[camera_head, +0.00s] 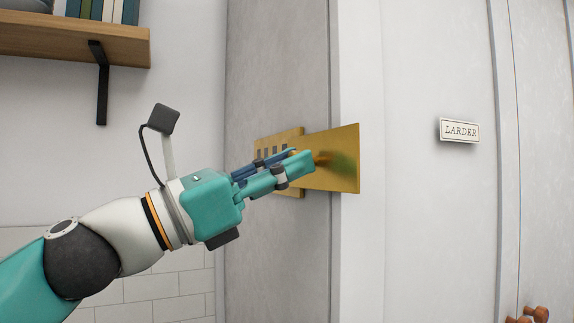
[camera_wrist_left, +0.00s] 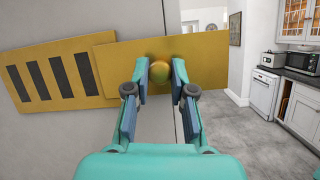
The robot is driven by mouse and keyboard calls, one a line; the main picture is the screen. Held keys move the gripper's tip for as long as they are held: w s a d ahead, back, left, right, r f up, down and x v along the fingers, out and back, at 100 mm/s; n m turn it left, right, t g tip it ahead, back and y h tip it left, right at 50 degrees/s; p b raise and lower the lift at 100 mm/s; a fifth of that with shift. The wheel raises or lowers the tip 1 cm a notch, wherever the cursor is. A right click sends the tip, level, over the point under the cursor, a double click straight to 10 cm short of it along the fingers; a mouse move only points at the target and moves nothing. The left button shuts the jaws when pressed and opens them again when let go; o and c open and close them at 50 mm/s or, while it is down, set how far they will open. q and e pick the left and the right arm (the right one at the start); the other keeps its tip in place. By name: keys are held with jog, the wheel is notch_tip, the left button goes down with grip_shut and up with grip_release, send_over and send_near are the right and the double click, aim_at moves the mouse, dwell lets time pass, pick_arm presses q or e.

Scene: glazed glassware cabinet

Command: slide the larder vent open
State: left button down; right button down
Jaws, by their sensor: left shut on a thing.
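The larder vent is a brass plate with dark slots (camera_wrist_left: 55,77) on a grey panel, with a plain brass sliding plate (camera_head: 343,160) over its right part. Several slots are uncovered to the left. The sliding plate sticks out past the panel's right edge in the head view. A round brass knob (camera_wrist_left: 159,72) stands on the sliding plate. My left gripper (camera_head: 303,158) is shut on the knob, with one finger on each side of it in the left wrist view. In the head view the fingers hide most of the knob. My right gripper is not in view.
A white cabinet front with a LARDER sign (camera_head: 459,130) stands to the right. A wooden shelf (camera_head: 75,40) with a black bracket is at the upper left. The left wrist view shows open floor and a kitchen counter (camera_wrist_left: 295,75) at the right.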

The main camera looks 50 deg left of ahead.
pick_arm(q)
jog(key=shift+d, duration=0.1)
jog(key=c, duration=1.3)
grip_release()
jog(key=o, duration=0.3)
jog(key=shift+d, duration=0.2)
jog(key=shift+a, duration=0.15)
jog(key=shift+r, duration=0.1)
notch_tip(320, 180, up, 8)
jog(key=shift+w+r, duration=0.1)
jog(key=shift+r, duration=0.75)
